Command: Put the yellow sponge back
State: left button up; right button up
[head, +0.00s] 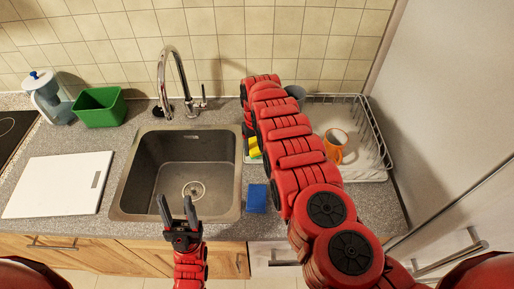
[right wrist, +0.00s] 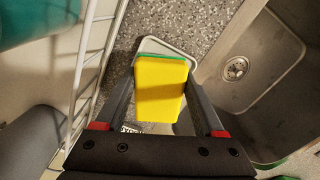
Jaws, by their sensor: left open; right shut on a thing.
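The yellow sponge (right wrist: 160,92), with a green layer along its far edge, is between the fingers of my right gripper (right wrist: 160,84), which is shut on it. In the head view a part of the yellow sponge (head: 255,148) shows beside the right arm, between the sink and the dish rack. A small pale tray (right wrist: 150,46) lies behind the sponge in the right wrist view; I cannot tell whether they touch. My right gripper is mostly hidden by its own arm in the head view. My left gripper (head: 178,208) is open and empty in front of the sink's near edge.
The sink (head: 160,170) has a tall faucet (head: 168,70) behind it. A blue sponge (head: 257,198) lies on the counter right of it. A wire dish rack (head: 376,140) with an orange mug (head: 336,142) stands right. A green tub (head: 100,108), pitcher (head: 47,98) and white board (head: 55,185) are left.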

jog(key=shift+w+d, duration=0.15)
jog(key=shift+d, duration=0.1)
jog(key=shift+f, duration=0.55)
jog(key=shift+a+f, duration=0.15)
jog(key=shift+f, duration=0.1)
jog(key=shift+f+b, duration=0.15)
jog(key=shift+b, duration=0.25)
jog(key=o, duration=1.6)
